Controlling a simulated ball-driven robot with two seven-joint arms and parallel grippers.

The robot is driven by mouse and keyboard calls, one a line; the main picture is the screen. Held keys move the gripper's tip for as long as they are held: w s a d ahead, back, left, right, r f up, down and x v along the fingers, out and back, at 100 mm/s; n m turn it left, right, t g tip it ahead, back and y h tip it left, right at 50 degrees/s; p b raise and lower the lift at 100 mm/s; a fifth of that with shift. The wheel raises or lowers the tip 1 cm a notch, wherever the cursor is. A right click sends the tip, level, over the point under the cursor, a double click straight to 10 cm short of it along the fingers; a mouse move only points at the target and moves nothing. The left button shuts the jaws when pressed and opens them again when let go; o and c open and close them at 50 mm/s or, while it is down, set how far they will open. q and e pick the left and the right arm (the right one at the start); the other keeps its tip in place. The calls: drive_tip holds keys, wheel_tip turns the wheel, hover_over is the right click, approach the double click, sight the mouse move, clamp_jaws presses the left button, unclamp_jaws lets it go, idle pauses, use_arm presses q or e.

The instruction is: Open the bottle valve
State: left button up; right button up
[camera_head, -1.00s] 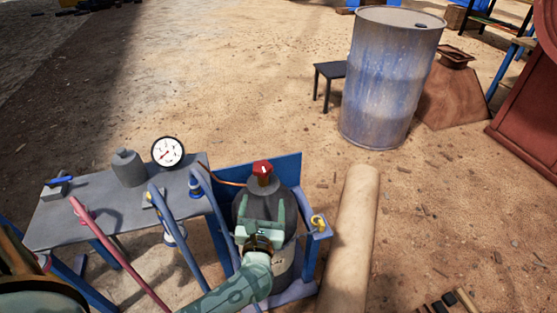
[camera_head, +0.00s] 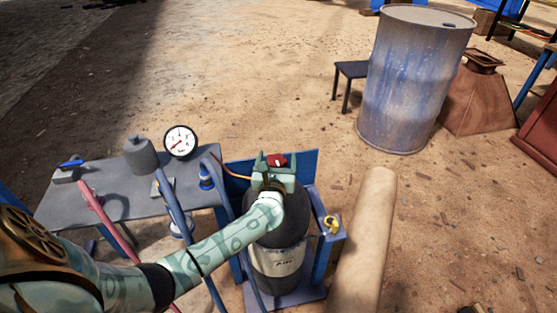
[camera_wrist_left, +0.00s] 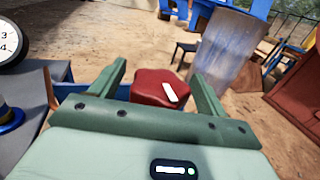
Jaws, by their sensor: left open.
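The bottle valve's red knob (camera_head: 277,160), with a white mark on top, sits on top of a dark gas bottle (camera_head: 282,228) that stands upright in a blue stand. My left gripper (camera_head: 276,156) is at the knob, its two fingers on either side of it. In the left wrist view the red knob (camera_wrist_left: 161,88) lies between the open green fingers (camera_wrist_left: 160,78), with a visible gap on at least the right side. Whether a finger touches it is not clear. The bottle's neck is hidden behind my gripper. My right gripper is not in view.
A grey bench (camera_head: 115,190) with a pressure gauge (camera_head: 181,141), hoses and fittings stands left of the bottle. A yellow fitting (camera_head: 331,224) is on the stand's right side. A tan roll (camera_head: 365,245) lies to the right. A blue drum (camera_head: 408,85) stands behind on open sandy ground.

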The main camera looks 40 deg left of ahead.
use_arm(q)
drive_tip(key=shift+w+a, duration=0.3)
drive_tip(key=shift+w, duration=0.1)
drive_tip(key=c, duration=1)
drive_tip(key=shift+o, duration=0.2)
